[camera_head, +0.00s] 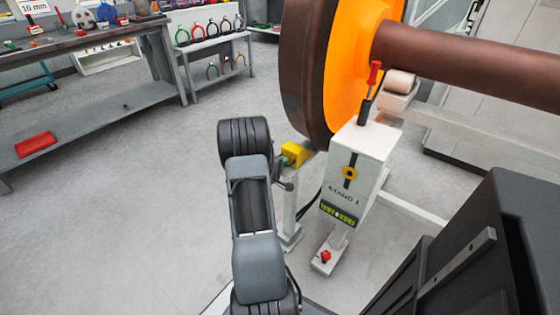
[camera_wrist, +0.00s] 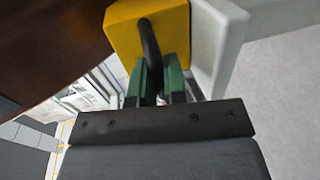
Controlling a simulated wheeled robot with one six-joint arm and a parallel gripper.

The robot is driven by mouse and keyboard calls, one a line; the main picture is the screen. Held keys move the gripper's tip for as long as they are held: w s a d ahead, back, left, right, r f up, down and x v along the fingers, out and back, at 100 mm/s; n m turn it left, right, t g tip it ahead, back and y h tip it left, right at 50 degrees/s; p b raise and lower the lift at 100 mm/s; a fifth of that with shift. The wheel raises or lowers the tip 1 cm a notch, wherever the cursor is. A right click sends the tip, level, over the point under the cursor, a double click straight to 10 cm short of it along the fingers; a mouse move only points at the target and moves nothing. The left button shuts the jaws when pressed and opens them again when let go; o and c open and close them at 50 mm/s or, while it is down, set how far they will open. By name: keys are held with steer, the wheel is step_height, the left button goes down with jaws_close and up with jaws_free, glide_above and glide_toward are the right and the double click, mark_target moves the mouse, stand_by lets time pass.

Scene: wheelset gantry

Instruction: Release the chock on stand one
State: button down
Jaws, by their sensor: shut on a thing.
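The stand labelled "STAND 1" (camera_head: 352,180) is a white post with a yellow dial and a red-tipped lever on top. The yellow chock (camera_head: 296,152) is at its left side, by the bottom of the wheel (camera_head: 308,70). In the wrist view the yellow chock (camera_wrist: 118,32) has a dark curved handle (camera_wrist: 149,45). My gripper (camera_wrist: 160,82) has its green fingers closed on that handle. My gripper (camera_head: 290,160) is partly hidden behind my arm in the head view.
A red button pedal (camera_head: 325,257) stands at the foot of the stand. A brown axle (camera_head: 460,48) runs to the right. A workbench (camera_head: 70,45) and a rack (camera_head: 215,50) are at the back left.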

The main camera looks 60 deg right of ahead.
steer(key=c, duration=1.6)
jaws_free()
steer(key=shift+w+a+f, duration=0.1)
steer(key=shift+a+f, duration=0.05)
steer(key=shift+a, duration=0.05)
steer(key=shift+o, duration=0.7)
steer(key=shift+a, duration=0.15)
steer(key=shift+o, duration=1.4)
steer(key=p+v, duration=0.3)
steer(key=v, duration=1)
steer(key=shift+a, duration=0.25)
